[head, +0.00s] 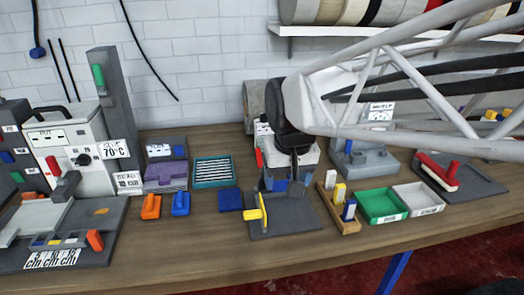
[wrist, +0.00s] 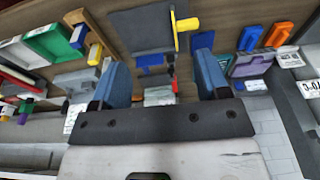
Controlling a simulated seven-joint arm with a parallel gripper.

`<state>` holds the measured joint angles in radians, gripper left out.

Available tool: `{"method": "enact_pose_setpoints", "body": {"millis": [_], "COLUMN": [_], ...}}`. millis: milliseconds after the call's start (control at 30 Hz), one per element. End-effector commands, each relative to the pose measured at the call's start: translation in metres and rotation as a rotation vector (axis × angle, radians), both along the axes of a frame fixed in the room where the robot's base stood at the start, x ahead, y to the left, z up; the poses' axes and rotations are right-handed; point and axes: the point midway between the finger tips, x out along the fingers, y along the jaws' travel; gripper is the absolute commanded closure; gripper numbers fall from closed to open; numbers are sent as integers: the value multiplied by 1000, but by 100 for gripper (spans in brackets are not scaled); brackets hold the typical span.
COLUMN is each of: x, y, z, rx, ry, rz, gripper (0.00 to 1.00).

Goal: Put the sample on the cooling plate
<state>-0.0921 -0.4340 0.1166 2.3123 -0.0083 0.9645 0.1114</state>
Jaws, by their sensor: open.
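No label I can read names the sample or the cooling plate. A flat dark blue square (head: 230,199) lies on the bench left of my gripper. A teal-framed plate with black and white ribs (head: 213,170) lies just behind it. My gripper (head: 283,185) is low over the bench, right of both. In the wrist view my gripper (wrist: 162,78) has its blue fingers wide apart. A small blue piece (wrist: 150,61) shows between them, apart from both fingers. I cannot tell whether it is the sample.
A dark base plate with a yellow handle (head: 262,213) stands just in front of my gripper. Orange (head: 151,206) and blue clamps lie left. A wooden rack (head: 338,205), a green tray (head: 382,205) and a white tray (head: 418,198) stand right. A 70°C machine stands far left.

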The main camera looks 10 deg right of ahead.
Motion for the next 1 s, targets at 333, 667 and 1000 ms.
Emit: {"method": "enact_pose_setpoints", "body": {"millis": [333, 667, 1000], "x": [-89, -123, -123], "y": [-33, -41, -41], "z": [-26, -41, -41], "rx": [-12, -19, -19], "ry": [-37, -50, -50], "rz": [-8, -7, -7], "gripper": [31, 31, 31]}}
